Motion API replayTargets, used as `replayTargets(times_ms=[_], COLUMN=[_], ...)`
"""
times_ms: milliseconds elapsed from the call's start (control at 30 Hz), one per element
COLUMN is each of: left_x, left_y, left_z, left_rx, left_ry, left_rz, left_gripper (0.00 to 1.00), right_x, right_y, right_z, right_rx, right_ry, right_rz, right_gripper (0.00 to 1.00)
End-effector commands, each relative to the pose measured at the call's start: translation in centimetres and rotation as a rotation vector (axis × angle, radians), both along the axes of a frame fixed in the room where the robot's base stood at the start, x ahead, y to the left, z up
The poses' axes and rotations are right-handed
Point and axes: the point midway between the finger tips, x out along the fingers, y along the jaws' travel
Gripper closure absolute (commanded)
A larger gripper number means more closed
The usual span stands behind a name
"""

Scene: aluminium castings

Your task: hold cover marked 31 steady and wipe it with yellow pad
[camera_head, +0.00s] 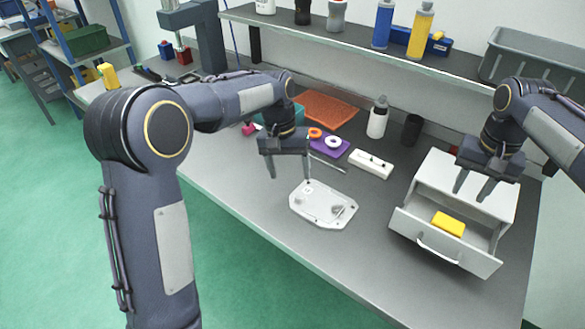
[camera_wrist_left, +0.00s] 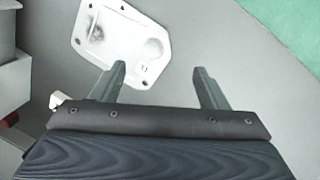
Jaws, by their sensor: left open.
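The light grey cast cover (camera_head: 323,205) lies flat on the workbench. The yellow pad (camera_head: 448,224) lies inside the pulled-out drawer (camera_head: 425,238). My right gripper (camera_head: 474,189) is above the drawer unit, behind the pad, empty with its fingers apart.
The white drawer unit (camera_head: 440,176) stands at the right. Behind the cover are a white block (camera_head: 370,163), a purple holder (camera_head: 328,146), an orange mat (camera_head: 328,110), a white bottle (camera_head: 377,120) and a black cup (camera_head: 411,130). Bench between cover and drawer is clear.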

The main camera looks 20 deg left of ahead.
Motion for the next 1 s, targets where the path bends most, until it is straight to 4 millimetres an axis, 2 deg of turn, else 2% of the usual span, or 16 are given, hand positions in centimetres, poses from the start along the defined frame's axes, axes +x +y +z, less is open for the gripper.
replayTargets(times_ms=[167,700,1000], left_x=[1.0,0.4,0.4], left_y=[-0.6,-1.7,-1.8], left_z=[-1.3,-8.1,-8.7], left_rx=[0.02,0.019,0.02], left_ry=[0.02,0.022,0.019], left_rz=[-0.007,-0.006,-0.006], left_gripper=[0.32,0.32,0.32], right_x=[0.0,0.0,0.0], right_y=[0.0,0.0,0.0], right_z=[0.0,0.0,0.0], right_rx=[0.0,0.0,0.0], right_ry=[0.0,0.0,0.0], right_rz=[0.0,0.0,0.0], right_gripper=[0.64,0.64,0.64])
